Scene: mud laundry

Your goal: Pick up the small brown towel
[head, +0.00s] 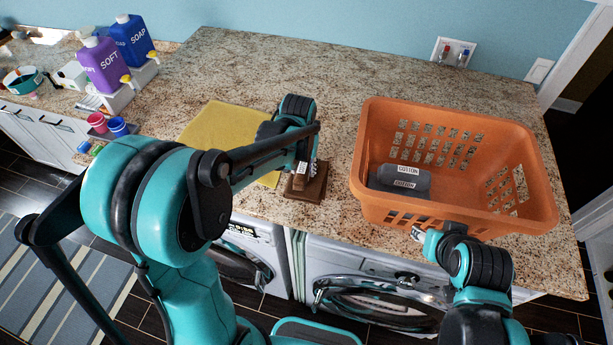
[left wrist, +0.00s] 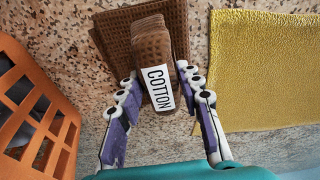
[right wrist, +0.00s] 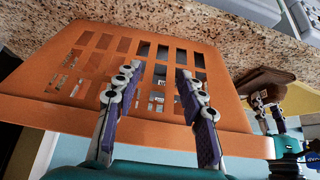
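The small brown towel (head: 309,188) lies on the granite counter near its front edge, left of the orange basket. In the left wrist view the towel (left wrist: 151,42) shows a flat waffle-textured part with a raised folded part on top, bearing a white COTTON tag. My left gripper (left wrist: 158,84) is open, its fingers on either side of the raised, tagged part; I cannot tell whether they touch it. In the head view the left gripper (head: 304,168) is over the towel and partly hides it. My right gripper (right wrist: 157,76) is open and empty in front of the basket.
The orange basket (head: 456,211) stands on the right of the counter and holds grey folded cloth (head: 404,180) tagged COTTON. A yellow cloth (head: 215,126) lies flat left of the towel. Purple (head: 103,66) and blue (head: 131,42) bottles stand far left. The counter behind is clear.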

